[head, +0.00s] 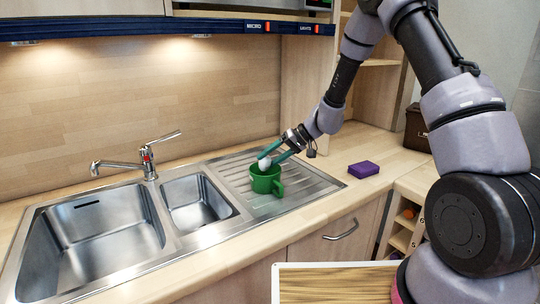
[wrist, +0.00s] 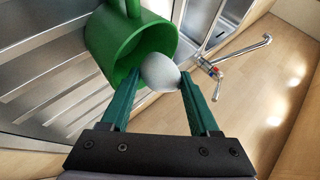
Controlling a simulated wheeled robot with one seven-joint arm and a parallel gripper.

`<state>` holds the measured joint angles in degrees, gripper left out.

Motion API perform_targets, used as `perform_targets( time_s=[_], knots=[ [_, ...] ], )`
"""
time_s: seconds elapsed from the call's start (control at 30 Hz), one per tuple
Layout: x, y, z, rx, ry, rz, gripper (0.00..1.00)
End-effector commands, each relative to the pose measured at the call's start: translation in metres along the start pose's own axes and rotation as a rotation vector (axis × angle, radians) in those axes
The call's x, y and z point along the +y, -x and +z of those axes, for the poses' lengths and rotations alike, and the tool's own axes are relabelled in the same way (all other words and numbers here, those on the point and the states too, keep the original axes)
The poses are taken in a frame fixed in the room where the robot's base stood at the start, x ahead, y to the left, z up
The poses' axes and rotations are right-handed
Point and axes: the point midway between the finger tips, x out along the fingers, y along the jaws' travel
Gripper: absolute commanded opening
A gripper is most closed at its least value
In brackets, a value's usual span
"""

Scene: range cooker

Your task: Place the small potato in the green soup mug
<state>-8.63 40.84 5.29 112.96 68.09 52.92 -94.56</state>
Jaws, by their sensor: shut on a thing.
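The green soup mug (head: 266,181) stands upright on the ridged metal drainboard right of the sinks. In the wrist view the mug (wrist: 128,45) is at the top centre, its open mouth facing my fingers. My gripper (head: 268,158) is shut on the small potato (head: 265,164), which looks pale grey-white. The potato sits between the green fingertips (wrist: 160,82) in the wrist view, and there the potato (wrist: 160,71) overlaps the mug's rim. In the head view it is right at the mug's mouth. I cannot tell whether it touches the rim. The mug's inside bottom is hidden.
A two-bowl steel sink (head: 100,235) with a tap (head: 149,160) lies left of the drainboard (head: 305,185). A purple sponge-like block (head: 363,169) lies on the counter to the right. A dark brown box (head: 416,130) stands at the far right. The drainboard around the mug is otherwise clear.

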Motion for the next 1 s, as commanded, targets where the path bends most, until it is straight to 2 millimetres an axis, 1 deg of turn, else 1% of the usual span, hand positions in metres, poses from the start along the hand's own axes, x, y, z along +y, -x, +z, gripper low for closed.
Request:
perform_targets(
  time_s=[0.2,0.23,0.27,0.3,0.33,1.0],
  knots=[
    [0.0001,-0.0001,-0.0001,0.0,0.0,0.0,0.07],
    [0.0002,-0.0001,0.0,0.0,0.0,0.0,0.66],
    [0.0002,-0.0001,0.0,0.0,0.0,0.0,0.77],
    [0.0002,-0.0001,0.0,0.0,0.0,0.0,0.92],
    [0.0002,-0.0001,0.0,0.0,0.0,0.0,0.97],
    [-0.0017,0.0016,-0.0012,0.001,0.001,0.0,0.97]
  ],
)
